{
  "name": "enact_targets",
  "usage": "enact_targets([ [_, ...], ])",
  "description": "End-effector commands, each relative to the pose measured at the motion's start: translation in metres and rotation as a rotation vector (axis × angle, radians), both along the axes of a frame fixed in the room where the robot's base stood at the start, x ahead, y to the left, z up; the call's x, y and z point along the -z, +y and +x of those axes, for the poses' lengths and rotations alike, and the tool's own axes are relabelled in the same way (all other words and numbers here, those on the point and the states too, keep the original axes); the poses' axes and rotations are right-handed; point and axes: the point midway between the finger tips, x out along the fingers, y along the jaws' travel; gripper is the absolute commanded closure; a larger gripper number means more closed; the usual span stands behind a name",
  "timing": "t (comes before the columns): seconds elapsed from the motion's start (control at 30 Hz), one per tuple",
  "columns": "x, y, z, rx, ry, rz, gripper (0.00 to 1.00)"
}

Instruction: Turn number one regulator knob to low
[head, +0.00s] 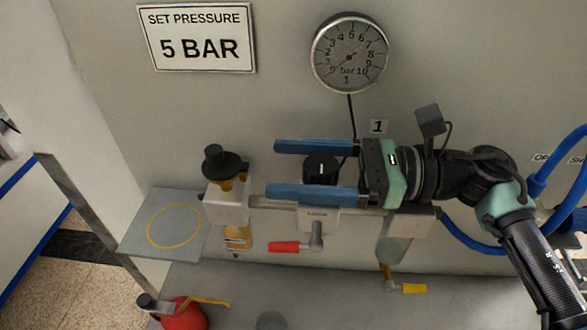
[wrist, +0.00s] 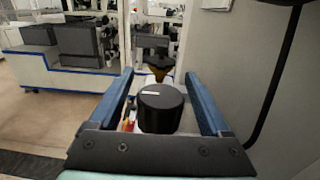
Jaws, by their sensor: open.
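A sign (head: 197,38) on the wall reads "SET PRESSURE 5 BAR".
A black-topped amber unit (head: 226,180) stands left of the knob. A red-handled valve (head: 291,246) and a yellow-handled valve (head: 404,287) hang below. A grey shelf with a yellow ring (head: 133,235) is at left. A red can (head: 183,313) sits lower left. Blue hoses (head: 563,150) run at right.

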Motion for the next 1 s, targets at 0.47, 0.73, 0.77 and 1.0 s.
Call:
enact_targets([
  [0.47,-0.007,-0.001,0.002,0.084,0.0,0.005,0.18],
  [0.73,-0.009,-0.002,0.007,0.264,0.002,0.006,0.18],
  [0.77,-0.009,-0.001,0.008,0.282,0.002,0.006,0.18],
  [1.0,-0.008,-0.003,0.012,0.427,0.002,0.005,0.18],
])
